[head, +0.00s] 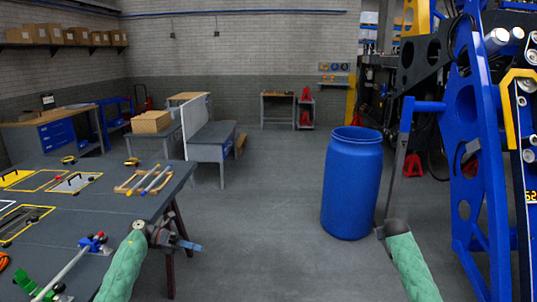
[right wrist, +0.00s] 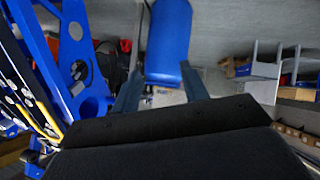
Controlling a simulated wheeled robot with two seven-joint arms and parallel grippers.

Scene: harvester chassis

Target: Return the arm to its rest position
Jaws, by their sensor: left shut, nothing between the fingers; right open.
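My left arm (head: 122,268), in a green sleeve, comes in at the lower left of the head view. Its gripper (head: 192,246) is shut and empty, pointing right just past the table's near right edge. My right arm (head: 411,264) comes in at the lower right, in front of the blue chassis. Its dark wrist (head: 396,228) shows there, but its fingers are hard to make out. In the right wrist view the right gripper (right wrist: 161,75) is open, its two fingers apart with nothing held between them. The blue barrel lies beyond the fingertips.
The dark table (head: 95,195) with tools and a rod rack fills the left. A blue barrel (head: 351,185) stands right of centre; it also shows in the right wrist view (right wrist: 167,42). The blue harvester chassis (head: 470,150) stands at the right. Floor between table and barrel is clear.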

